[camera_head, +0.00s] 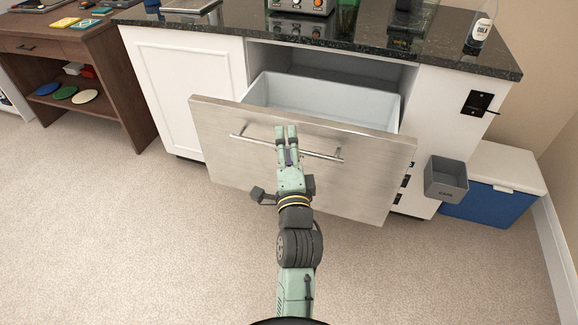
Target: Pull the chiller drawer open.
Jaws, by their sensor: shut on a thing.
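The chiller drawer has a brushed metal front (225,140) and stands pulled out from the white cabinet. Its pale inner bin (320,99) shows behind the front and looks empty where I can see in. A long bar handle (322,153) runs across the front. My gripper (287,134) is at the handle's middle, with its fingers shut on the bar. My fingers hide the part of the bar that they grip. My arm reaches up to it from the bottom of the picture.
A grey bin (446,179) hangs at the right, near a blue and white cooler (492,203). A wooden desk (111,60) stands left. Carpet in front is clear.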

